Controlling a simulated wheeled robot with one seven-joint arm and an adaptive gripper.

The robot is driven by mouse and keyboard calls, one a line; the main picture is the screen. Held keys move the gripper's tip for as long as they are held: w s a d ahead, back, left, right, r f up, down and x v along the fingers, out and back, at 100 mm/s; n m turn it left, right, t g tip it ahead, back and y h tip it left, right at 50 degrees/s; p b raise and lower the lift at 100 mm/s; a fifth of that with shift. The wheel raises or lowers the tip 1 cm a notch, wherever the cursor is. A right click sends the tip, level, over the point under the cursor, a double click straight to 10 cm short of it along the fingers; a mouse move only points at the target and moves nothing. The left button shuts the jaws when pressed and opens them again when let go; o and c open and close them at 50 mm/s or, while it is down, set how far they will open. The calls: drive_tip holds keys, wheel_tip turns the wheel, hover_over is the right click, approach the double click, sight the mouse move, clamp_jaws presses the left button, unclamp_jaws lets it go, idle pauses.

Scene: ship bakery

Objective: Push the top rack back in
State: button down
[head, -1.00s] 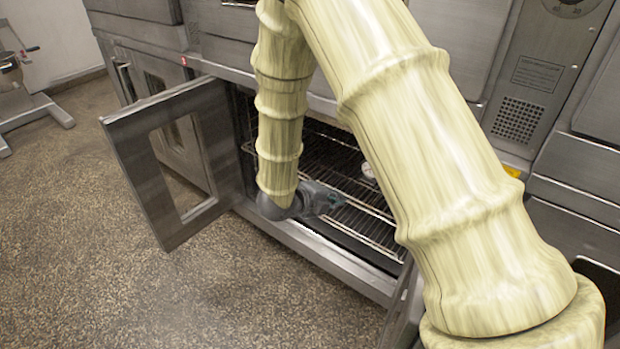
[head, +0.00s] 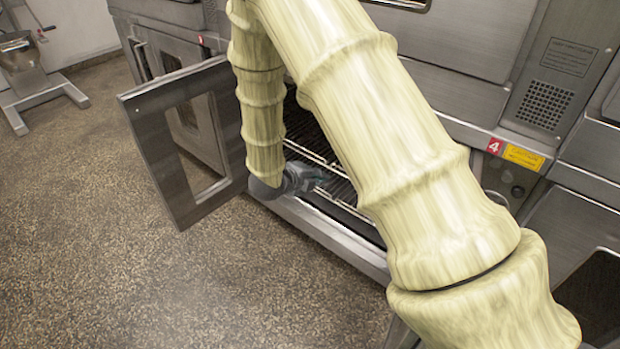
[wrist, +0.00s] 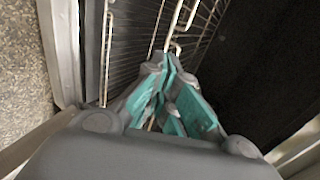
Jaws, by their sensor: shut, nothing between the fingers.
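The open oven cavity holds wire racks (head: 312,150), partly hidden behind my arm in the head view. I cannot tell the top rack's full depth position there. My gripper (head: 318,180) is at the oven opening, low in front of the racks. In the wrist view my gripper (wrist: 160,62) has its teal-padded fingers shut and empty. Rack wires (wrist: 182,18) run just beyond the fingertips, close to them; I cannot tell whether they touch. More rack wires (wrist: 106,50) show at the left.
The oven's left door (head: 185,140) stands open beside my forearm. The oven's front sill (head: 325,232) runs below the gripper. A red and yellow label (head: 515,152) is on the right frame. Speckled floor (head: 190,290) in front is clear. A mixer (head: 30,70) stands far left.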

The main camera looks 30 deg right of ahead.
sight(330, 166)
drive_tip(key=shift+w+d+f+b, duration=0.2)
drive_tip(key=shift+w+d, duration=0.2)
drive_tip(key=shift+d, duration=0.55)
drive_tip(key=shift+w+d+f+b, duration=0.15)
drive_tip(key=shift+w+d, duration=0.25)
drive_tip(key=shift+d, duration=0.55)
drive_tip(key=shift+w+d+f+b, duration=0.1)
drive_tip(key=shift+w+d+f, duration=0.25)
drive_tip(key=shift+d, duration=0.6)
drive_tip(key=shift+w+d+r, duration=0.1)
drive_tip(key=shift+w+d, duration=0.25)
drive_tip(key=shift+d, duration=0.45)
drive_tip(key=shift+w+d+f, duration=0.1)
drive_tip(key=shift+w+d, duration=0.3)
drive_tip(key=shift+d, duration=0.45)
drive_tip(key=shift+w+d+r, duration=0.1)
drive_tip(key=shift+w+d, duration=0.25)
drive_tip(key=shift+d, duration=0.45)
drive_tip(key=shift+a, duration=0.15)
